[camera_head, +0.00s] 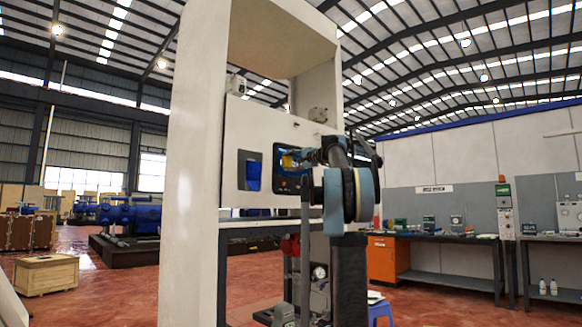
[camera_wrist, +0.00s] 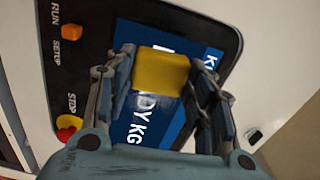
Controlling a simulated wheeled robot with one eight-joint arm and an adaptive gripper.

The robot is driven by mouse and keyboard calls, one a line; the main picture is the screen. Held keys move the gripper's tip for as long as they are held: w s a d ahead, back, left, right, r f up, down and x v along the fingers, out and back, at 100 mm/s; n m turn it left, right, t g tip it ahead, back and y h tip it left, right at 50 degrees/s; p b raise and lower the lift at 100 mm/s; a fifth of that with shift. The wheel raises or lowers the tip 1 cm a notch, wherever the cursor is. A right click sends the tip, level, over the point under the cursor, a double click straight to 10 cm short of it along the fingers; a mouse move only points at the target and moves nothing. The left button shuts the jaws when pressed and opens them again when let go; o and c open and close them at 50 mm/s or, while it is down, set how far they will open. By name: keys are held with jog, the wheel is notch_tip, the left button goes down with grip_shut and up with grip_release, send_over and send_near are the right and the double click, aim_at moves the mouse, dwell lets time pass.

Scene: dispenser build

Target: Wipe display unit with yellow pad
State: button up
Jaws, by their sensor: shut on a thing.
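The yellow pad (camera_wrist: 161,72) is between my gripper's fingertips (camera_wrist: 165,78) in the wrist view, and the fingers are shut on it. The pad lies over the blue screen of the display unit (camera_wrist: 150,125) and hides part of its lettering. Whether the pad touches the screen or hovers just above it, I cannot tell. In the head view, my gripper (camera_head: 291,160) reaches to the dark-framed display unit (camera_head: 283,184) on the white panel. My arm covers much of the display there, and only a little yellow shows.
An orange knob (camera_wrist: 71,31) and a red and yellow stop button (camera_wrist: 69,126) sit left of the screen. A blue recess (camera_head: 249,171) is left of the display in the white panel (camera_head: 232,130). A tall white frame (camera_head: 195,150) stands close on the left.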

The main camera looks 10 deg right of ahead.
jog(key=shift+w+a, duration=0.25)
jog(key=shift+w, duration=0.1)
dwell(0.3)
jog(key=w+d, duration=0.6)
jog(key=d, duration=0.3)
jog(key=shift+w, duration=0.4)
dwell(0.9)
jog(key=shift+s+a, duration=1.15)
jog(key=shift+a, duration=0.4)
jog(key=shift+s+a, duration=1.1)
jog(key=shift+a, duration=0.4)
jog(key=shift+s+a, duration=1.15)
jog(key=shift+a, duration=0.4)
jog(key=shift+d+r, duration=0.15)
jog(key=shift+r, duration=0.25)
